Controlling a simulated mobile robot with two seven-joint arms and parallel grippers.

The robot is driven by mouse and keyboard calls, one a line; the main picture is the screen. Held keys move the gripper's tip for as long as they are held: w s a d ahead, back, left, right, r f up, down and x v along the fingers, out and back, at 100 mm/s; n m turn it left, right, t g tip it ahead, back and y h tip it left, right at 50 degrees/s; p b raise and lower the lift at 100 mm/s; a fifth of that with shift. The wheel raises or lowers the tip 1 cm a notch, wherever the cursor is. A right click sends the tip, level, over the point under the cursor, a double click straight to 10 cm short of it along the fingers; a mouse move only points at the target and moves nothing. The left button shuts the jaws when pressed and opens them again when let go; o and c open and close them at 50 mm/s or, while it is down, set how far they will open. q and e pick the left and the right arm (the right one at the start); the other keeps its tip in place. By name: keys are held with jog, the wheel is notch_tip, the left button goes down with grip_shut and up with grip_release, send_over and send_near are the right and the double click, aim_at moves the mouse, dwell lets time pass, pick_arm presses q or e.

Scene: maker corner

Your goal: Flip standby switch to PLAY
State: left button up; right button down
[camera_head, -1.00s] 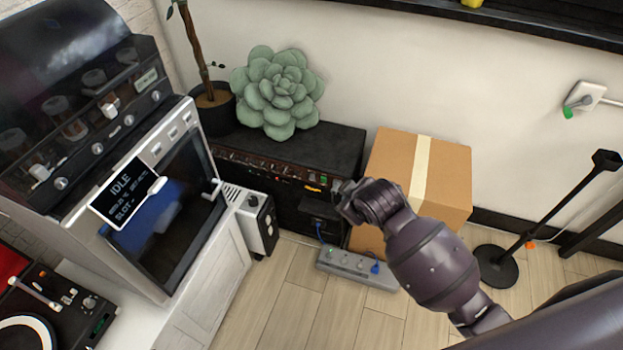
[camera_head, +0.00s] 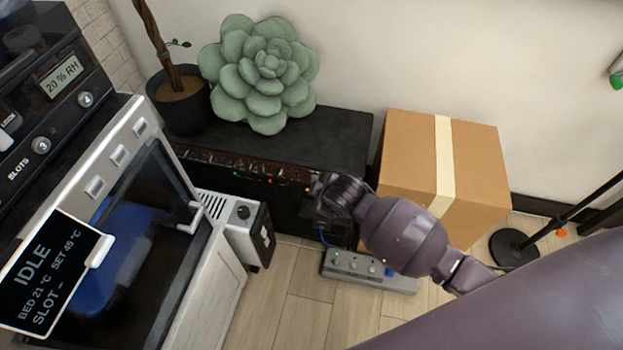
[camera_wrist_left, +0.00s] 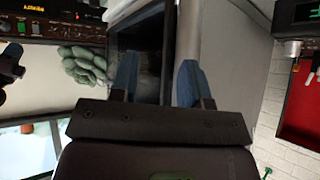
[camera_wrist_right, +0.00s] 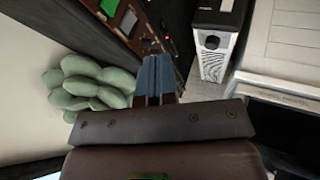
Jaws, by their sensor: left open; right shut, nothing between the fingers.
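A black amplifier-like unit (camera_head: 290,129) stands on the floor against the wall, with a front strip of knobs and small red, green and amber lights (camera_head: 262,180). My right gripper's wrist (camera_head: 338,193) is at the right end of this strip; its fingertips are hidden there in the head view. In the right wrist view my right gripper (camera_wrist_right: 157,72) is shut and empty, its tips close to the control strip (camera_wrist_right: 128,18) and its lights. I cannot make out the standby switch or its position. My left gripper (camera_wrist_left: 157,82) is open and empty, seen only in the left wrist view.
A green succulent (camera_head: 262,70) sits on the unit. A cardboard box (camera_head: 415,150) stands to its right, a power strip (camera_head: 350,267) on the floor in front. A white machine with a dark door (camera_head: 150,215) fills the left. A black post base (camera_head: 513,249) stands at right.

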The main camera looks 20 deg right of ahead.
aim_at(315, 178)
pick_arm(q)
jog(key=shift+r, duration=0.1)
pick_arm(e)
jog(key=shift+r, duration=0.1)
pick_arm(q)
jog(key=shift+w+d+f+m+b, duration=0.5)
jog(key=shift+w+f+m+b, duration=0.3)
jog(key=shift+b, duration=2.05)
pick_arm(e)
jog(key=w+d+f, duration=0.1)
jog(key=w+f, duration=0.7)
jog(key=w, duration=0.1)
jog(key=shift+d+f, duration=0.35)
pick_arm(q)
jog(key=shift+s+f, duration=0.1)
jog(key=shift+s, duration=0.05)
